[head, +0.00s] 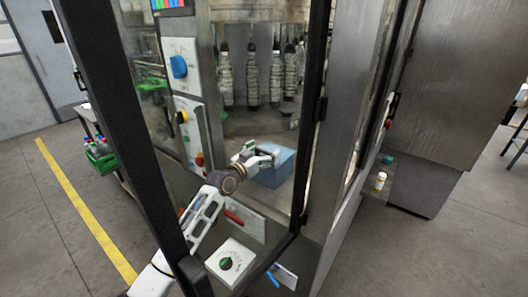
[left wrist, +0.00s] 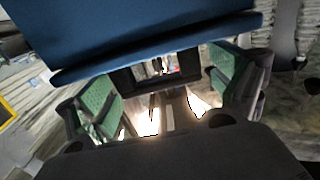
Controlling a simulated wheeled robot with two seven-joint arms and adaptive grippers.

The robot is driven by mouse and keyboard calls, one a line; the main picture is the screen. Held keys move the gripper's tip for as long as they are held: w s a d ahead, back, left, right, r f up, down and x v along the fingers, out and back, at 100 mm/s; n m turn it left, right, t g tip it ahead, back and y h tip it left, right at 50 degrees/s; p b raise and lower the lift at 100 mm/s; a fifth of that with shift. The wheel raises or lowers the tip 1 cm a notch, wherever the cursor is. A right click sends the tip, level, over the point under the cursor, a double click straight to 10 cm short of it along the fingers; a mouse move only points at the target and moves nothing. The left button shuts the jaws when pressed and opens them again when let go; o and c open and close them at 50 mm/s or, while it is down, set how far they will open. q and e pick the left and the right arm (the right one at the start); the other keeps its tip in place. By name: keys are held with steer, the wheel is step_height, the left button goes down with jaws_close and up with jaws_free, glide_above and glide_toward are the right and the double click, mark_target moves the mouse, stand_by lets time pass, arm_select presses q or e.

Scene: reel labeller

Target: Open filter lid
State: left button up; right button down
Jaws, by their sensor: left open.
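A blue box-shaped part (head: 277,169), which I take to be the filter lid, sits low inside the machine behind the framed opening. In the left wrist view a broad blue panel (left wrist: 150,38) crosses the top, with a dark rectangular frame below it. My left gripper (head: 272,156) reaches into the opening at the upper left of the blue part. It is open, with its two green-padded fingers (left wrist: 163,78) apart and nothing clearly held. I cannot tell whether it touches the blue part, nor whether the lid is raised. My right gripper is out of view.
A dark door frame (head: 315,110) borders the opening, and my left arm passes close to its lower left post. Ribbed columns (head: 252,78) stand behind.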

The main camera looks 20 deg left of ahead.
arm_select(q)
steer(key=c, duration=1.5)
steer(key=shift+o, duration=0.2)
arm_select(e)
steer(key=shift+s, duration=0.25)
arm_select(q)
steer(key=shift+r, duration=0.25)
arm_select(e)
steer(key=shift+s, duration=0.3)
arm_select(q)
steer(key=shift+r, duration=0.1)
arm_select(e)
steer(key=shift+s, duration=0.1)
